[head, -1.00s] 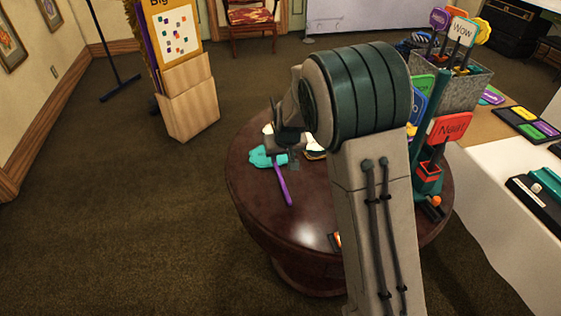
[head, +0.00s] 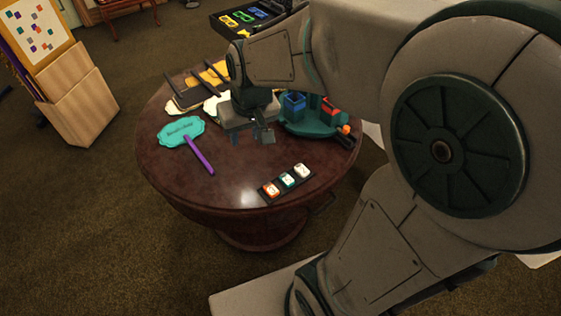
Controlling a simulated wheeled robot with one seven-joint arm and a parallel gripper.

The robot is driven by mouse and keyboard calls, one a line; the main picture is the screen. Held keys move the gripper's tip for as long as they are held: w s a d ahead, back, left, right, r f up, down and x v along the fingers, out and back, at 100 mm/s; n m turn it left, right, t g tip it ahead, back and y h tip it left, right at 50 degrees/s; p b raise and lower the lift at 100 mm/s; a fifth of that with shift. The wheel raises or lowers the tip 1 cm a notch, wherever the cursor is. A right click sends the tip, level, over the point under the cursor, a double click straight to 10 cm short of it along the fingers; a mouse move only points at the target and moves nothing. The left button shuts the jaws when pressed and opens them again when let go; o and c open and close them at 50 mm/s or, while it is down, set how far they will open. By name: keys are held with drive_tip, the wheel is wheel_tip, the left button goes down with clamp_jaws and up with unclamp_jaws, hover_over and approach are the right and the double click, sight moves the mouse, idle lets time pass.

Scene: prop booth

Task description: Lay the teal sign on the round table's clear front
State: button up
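The teal sign (head: 181,132) lies flat on the left part of the round table (head: 165,170), its purple handle (head: 201,158) pointing toward the table's front middle. Dark lettering shows on its face. My gripper (head: 251,137) is over the table, to the right of the sign and apart from it. Its two fingers point down with a gap between them, and nothing shows between them.
A black strip with several coloured blocks (head: 287,181) lies at the table's front right. A teal stand with blue and red cups (head: 303,122) is behind it. Dark-handled signs (head: 196,88) lie at the back. Front left of the table is bare.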

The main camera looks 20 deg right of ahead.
drive_tip(key=s+d+m+h, duration=0.1)
drive_tip(key=s+d, duration=0.2)
drive_tip(key=s, duration=0.8)
drive_tip(key=shift+d+r+g, duration=0.25)
drive_tip(key=shift+d+g, duration=0.05)
drive_tip(key=shift+d, duration=0.1)
drive_tip(key=p+v, duration=0.1)
drive_tip(key=v, duration=0.1)
drive_tip(key=p+v, duration=0.1)
drive_tip(key=p, duration=0.1)
drive_tip(key=shift+w+r, duration=0.25)
drive_tip(key=shift+r, duration=0.2)
